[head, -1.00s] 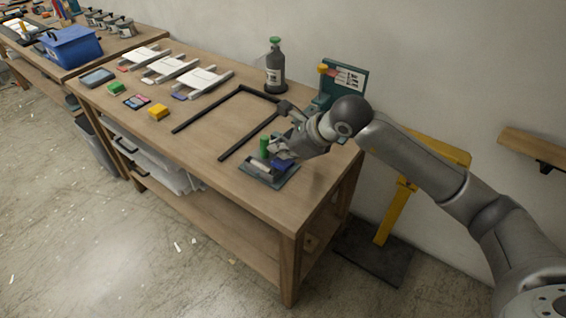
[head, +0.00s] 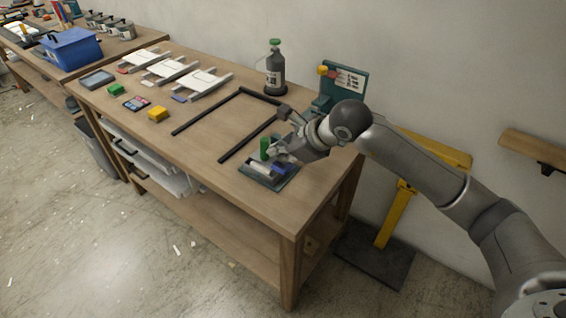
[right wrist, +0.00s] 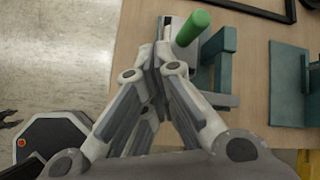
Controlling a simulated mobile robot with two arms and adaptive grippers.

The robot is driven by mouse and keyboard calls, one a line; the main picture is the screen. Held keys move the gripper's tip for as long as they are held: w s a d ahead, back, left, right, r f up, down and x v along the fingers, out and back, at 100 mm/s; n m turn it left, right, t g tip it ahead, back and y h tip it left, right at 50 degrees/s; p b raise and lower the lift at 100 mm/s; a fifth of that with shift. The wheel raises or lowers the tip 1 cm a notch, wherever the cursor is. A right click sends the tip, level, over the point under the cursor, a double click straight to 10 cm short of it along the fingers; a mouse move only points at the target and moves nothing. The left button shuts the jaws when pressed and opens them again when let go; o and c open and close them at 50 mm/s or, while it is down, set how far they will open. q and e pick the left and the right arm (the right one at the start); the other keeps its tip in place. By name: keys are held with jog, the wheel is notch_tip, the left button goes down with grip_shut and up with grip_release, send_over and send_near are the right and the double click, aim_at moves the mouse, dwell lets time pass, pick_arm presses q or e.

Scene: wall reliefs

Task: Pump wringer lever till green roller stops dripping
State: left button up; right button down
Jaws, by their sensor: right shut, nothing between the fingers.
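A low dark teal fixture (head: 254,179) sits near the table's front right edge. It carries a pale grey bar (head: 260,168), a blue piece (head: 280,169) and an upright green cylinder (head: 264,148). I cannot tell whether this cylinder is the roller or a lever grip; it also shows in the right wrist view (right wrist: 191,28). My right gripper (head: 275,152) is shut and empty, just right of the green cylinder; whether they touch is unclear. Its closed fingertips also show in the right wrist view (right wrist: 160,50). No drips are discernible. My left gripper is out of view.
A black open frame (head: 205,112) lies left of the gripper. The table's front right corner is clear.

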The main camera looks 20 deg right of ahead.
aim_at(281, 167)
jog(key=shift+s+a+f+b, duration=0.1)
jog(key=shift+a+f+b, duration=0.05)
jog(key=shift+f+b, duration=0.55)
jog(key=shift+s+a+f+b, duration=0.15)
jog(key=shift+f+b, duration=0.5)
jog(key=shift+f, duration=0.05)
jog(key=shift+s+a+f+b, duration=0.1)
jog(key=shift+a+f+b, duration=0.05)
jog(key=shift+f+b, duration=0.55)
dwell(1.5)
jog(key=shift+r, duration=0.1)
dwell(0.4)
jog(key=shift+w+d+r+p, duration=0.2)
jog(key=shift+r+p, duration=0.25)
jog(key=shift+r, duration=0.45)
jog(key=shift+w+d+r+p, duration=0.2)
jog(key=shift+r+p, duration=0.3)
jog(key=shift+r, duration=0.45)
jog(key=shift+w+d+r+p, duration=0.1)
jog(key=shift+d+r+p, duration=0.25)
jog(key=shift+r, duration=0.55)
jog(key=shift+a+r, duration=0.1)
